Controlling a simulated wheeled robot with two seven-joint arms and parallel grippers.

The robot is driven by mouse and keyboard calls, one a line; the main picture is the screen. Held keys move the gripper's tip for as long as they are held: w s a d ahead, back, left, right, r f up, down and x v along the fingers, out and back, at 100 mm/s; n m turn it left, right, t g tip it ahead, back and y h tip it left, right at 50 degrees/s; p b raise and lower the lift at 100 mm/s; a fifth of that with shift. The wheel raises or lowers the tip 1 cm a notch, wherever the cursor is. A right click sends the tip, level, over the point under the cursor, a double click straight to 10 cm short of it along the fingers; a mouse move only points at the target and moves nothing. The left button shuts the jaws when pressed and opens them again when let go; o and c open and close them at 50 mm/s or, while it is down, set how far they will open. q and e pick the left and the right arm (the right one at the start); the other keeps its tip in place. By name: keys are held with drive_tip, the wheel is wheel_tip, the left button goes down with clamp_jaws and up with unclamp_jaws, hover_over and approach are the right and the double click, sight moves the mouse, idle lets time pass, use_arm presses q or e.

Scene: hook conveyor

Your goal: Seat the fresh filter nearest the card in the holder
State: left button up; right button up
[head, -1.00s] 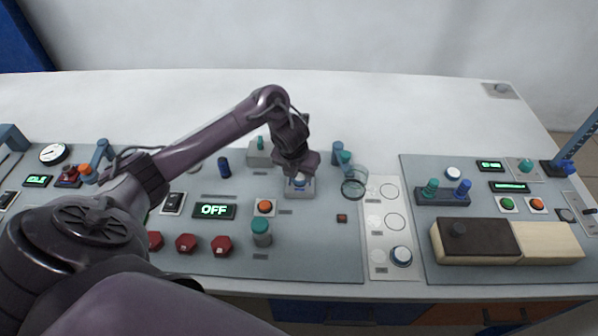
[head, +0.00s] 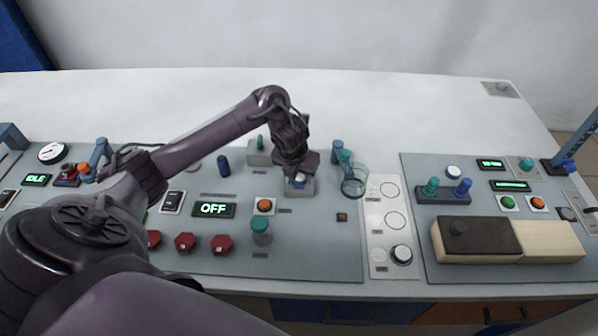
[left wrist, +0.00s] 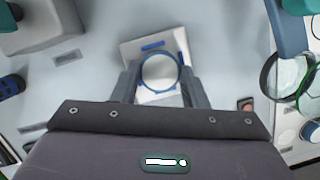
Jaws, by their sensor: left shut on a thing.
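My left gripper (head: 297,175) is shut on a white round filter with a blue rim (left wrist: 160,72). In the left wrist view the filter sits between the two fingertips (left wrist: 160,85). The pale grey block-like holder (head: 302,192) is right below the gripper, and its square top also shows behind the filter in the left wrist view (left wrist: 133,50). The filter overlaps the holder there, and I cannot tell whether they touch. A white card strip (head: 378,255) with ring outlines lies to the right, with another blue-rimmed filter (head: 401,254) at its near end. My right gripper is out of view.
A grey box (head: 258,155) stands at back left.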

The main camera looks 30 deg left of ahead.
use_arm(q)
drive_tip(key=shift+f, duration=0.1)
idle(0.5)
drive_tip(key=shift+f, duration=0.15)
idle(1.1)
drive_tip(key=o, duration=1)
drive_tip(key=shift+d, duration=0.1)
drive_tip(key=shift+o, duration=0.7)
drive_tip(key=shift+f, duration=0.1)
drive_tip(key=shift+o, duration=1.4)
